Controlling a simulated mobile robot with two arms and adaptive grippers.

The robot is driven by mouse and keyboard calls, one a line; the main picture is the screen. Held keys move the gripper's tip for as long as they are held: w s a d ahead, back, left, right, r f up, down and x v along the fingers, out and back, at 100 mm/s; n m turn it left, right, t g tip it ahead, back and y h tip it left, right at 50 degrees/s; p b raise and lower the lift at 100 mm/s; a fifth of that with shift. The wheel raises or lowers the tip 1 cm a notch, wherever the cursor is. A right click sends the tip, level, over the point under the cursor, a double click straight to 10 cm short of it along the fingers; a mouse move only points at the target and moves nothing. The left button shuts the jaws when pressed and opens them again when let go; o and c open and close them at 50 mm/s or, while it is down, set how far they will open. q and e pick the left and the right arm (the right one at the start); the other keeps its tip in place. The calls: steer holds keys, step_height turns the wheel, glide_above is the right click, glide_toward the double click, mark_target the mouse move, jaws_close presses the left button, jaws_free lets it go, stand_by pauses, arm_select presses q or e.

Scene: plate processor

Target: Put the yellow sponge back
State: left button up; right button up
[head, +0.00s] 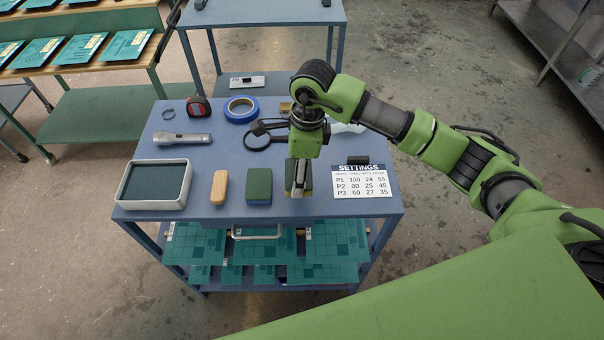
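My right gripper (298,178) points straight down at the front of the blue table, right of the green block. Below and beside its fingers shows part of a sponge-like block (309,185) with a dark top and yellowish edge. The fingers hide most of it, and I cannot tell whether they are closed on it or whether it touches the table. A dark green block (258,184) and an orange-tan block (220,187) lie to its left. My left gripper is not in view.
On the blue table (225,160) are a grey tray with a dark inside (155,184), a flashlight (182,139), blue tape (241,109), a tape measure (199,108), a magnifying glass (257,141) and a settings sign (363,182) close right of the gripper. Teal plates (335,243) fill the shelf below.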

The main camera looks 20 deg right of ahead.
steer(key=shift+w+d+f, duration=0.15)
steer(key=shift+d+f, duration=0.3)
steer(key=shift+f, duration=0.05)
steer(key=f+p, duration=0.2)
steer(key=f, duration=0.1)
steer(key=shift+d, duration=0.2)
steer(key=shift+f, duration=0.3)
steer(key=shift+f, duration=0.1)
steer(key=shift+f, duration=0.15)
steer(key=o, duration=1)
steer(key=shift+o, duration=0.2)
